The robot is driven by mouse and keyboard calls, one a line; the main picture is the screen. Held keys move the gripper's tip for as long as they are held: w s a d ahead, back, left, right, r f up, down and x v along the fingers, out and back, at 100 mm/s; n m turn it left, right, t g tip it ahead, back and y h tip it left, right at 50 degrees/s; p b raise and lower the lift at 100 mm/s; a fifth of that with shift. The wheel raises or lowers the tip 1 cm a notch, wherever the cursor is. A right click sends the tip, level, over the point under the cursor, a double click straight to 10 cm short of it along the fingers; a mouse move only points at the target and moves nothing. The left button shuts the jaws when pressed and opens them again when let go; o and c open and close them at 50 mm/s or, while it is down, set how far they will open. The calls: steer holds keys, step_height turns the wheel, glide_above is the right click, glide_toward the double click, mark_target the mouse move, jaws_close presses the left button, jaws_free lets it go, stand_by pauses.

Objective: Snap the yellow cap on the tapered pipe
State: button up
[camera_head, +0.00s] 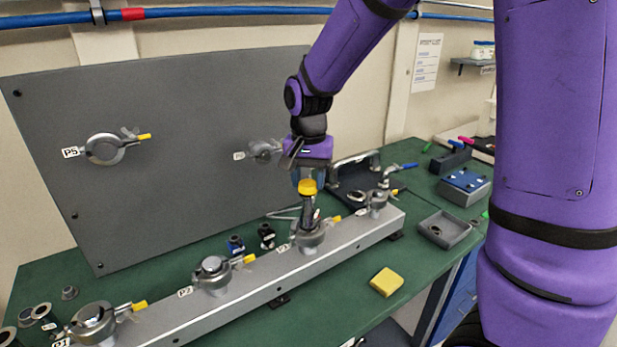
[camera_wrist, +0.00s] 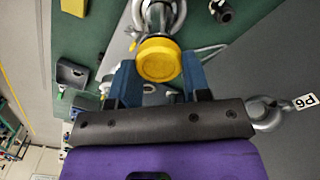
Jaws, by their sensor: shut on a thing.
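The yellow cap (camera_head: 307,187) is at the top of the tapered pipe (camera_head: 307,212), a dark upright stub rising from a clamped flange on the long grey rail. My gripper (camera_wrist: 158,76) comes from above and behind, with its two blue fingers on either side of the yellow cap (camera_wrist: 158,58). My gripper (camera_head: 306,177) also shows in the head view, shut on the cap. The cap looks level and in line with the pipe. I cannot tell whether it is fully seated, as it hides the pipe's top.
The grey rail (camera_head: 250,291) carries several clamped flanges with yellow-tipped levers. A grey panel (camera_head: 190,100) with two clamps stands behind. A yellow block (camera_head: 386,282) and a grey tray (camera_head: 445,229) lie on the green bench. Small dark fittings (camera_head: 266,237) stand behind the rail.

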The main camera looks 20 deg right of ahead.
steer(key=shift+f, duration=0.4)
stand_by(0.4)
steer(key=o, duration=1)
steer(key=shift+c, duration=0.2)
steer(key=shift+r, duration=0.1)
step_height(320, 180, up, 10)
steer(key=r, duration=0.1)
steer(key=s+d+r+n+t, duration=0.2)
steer(key=s+d+n, duration=0.1)
steer(key=s, duration=0.8)
steer(key=s+d+r+n+t, duration=0.2)
steer(key=s+d+n+t, duration=0.1)
steer(key=s, duration=0.9)
steer(key=shift+s+d+n, duration=0.2)
steer(key=shift+d+n, duration=0.1)
steer(key=shift+n, duration=0.1)
